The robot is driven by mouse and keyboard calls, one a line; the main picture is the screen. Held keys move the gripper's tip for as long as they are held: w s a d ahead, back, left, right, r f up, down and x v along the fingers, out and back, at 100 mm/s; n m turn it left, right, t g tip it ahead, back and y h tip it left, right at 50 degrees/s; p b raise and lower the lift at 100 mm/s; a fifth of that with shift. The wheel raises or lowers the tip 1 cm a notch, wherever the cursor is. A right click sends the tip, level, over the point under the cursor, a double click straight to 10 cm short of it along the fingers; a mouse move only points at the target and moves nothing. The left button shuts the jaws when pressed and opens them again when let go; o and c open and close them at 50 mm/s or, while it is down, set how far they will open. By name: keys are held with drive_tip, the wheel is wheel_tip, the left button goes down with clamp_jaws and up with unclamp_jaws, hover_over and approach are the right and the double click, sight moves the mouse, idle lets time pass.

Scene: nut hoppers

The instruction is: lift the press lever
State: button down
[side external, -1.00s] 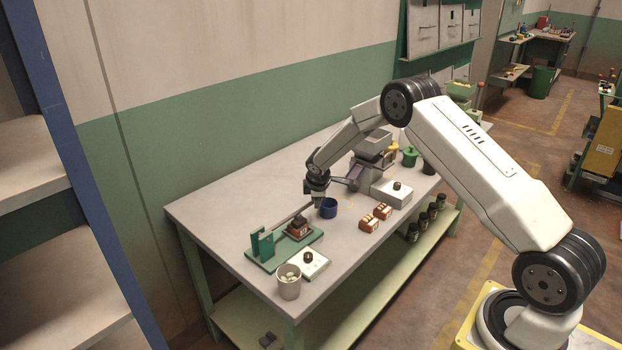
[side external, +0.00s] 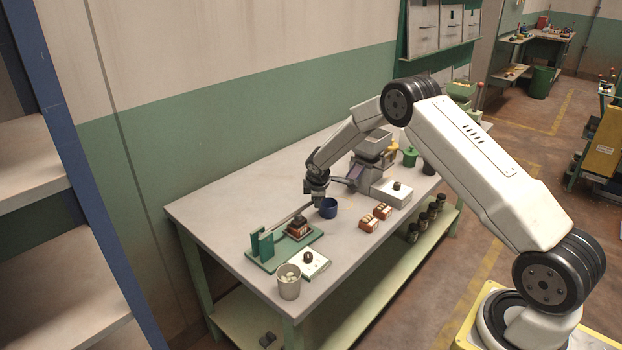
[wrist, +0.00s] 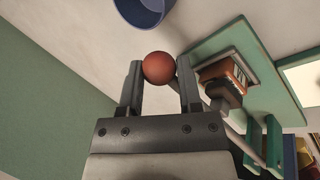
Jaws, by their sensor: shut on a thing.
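The press stands at the near left end of the table, with a green base (side external: 268,262) and green upright plates (side external: 262,243). Its grey lever (side external: 291,218) runs from the plates up toward my gripper (side external: 319,203). In the wrist view, my gripper (wrist: 159,74) is shut on a round red knob (wrist: 159,66), with one finger on each side. The bar behind the knob is partly hidden by the right finger. A brown block with a dark top (side external: 298,227) sits on the base under the lever, and also shows in the wrist view (wrist: 224,76).
A blue cup (side external: 328,209) stands close beside my gripper. Brown blocks (side external: 369,223) lie to the right. The table's back left is clear.

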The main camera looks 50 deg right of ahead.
drive_tip(key=shift+w+r, duration=0.2)
drive_tip(key=shift+r, duration=0.15)
